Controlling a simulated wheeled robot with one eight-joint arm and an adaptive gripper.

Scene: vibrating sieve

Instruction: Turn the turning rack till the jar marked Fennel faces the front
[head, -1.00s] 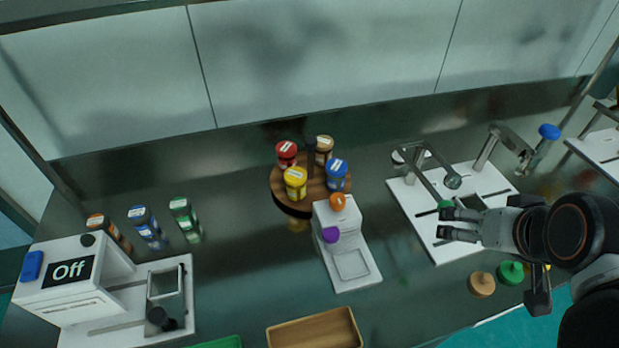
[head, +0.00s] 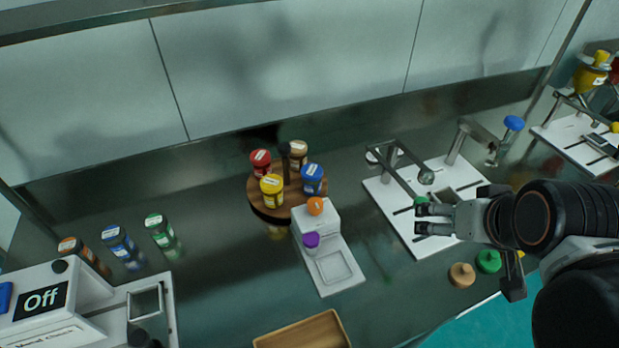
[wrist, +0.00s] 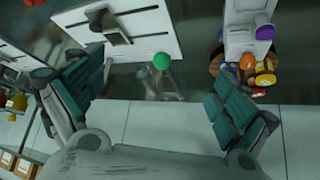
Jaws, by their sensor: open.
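The turning rack (head: 274,212) is a round wooden disc with a dark centre post, at the back middle of the counter in the head view. It bears a red-lidded jar (head: 261,162), a tan-lidded jar (head: 298,155), a yellow jar (head: 271,191) and a blue jar (head: 312,179). Their labels are too small to read, so I cannot tell which is Fennel. The yellow jar is on the front side. My gripper (head: 418,219) is open and empty, well to the right of the rack, over the white plate. In the wrist view its fingers (wrist: 155,95) are wide apart, and the rack shows partly at upper right.
A white device (head: 335,262) with orange and purple knobs stands just in front of the rack. A white plate with a metal frame (head: 400,215) lies right. A machine reading Off (head: 60,300), several jars and a wooden tray (head: 305,333) are left and front.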

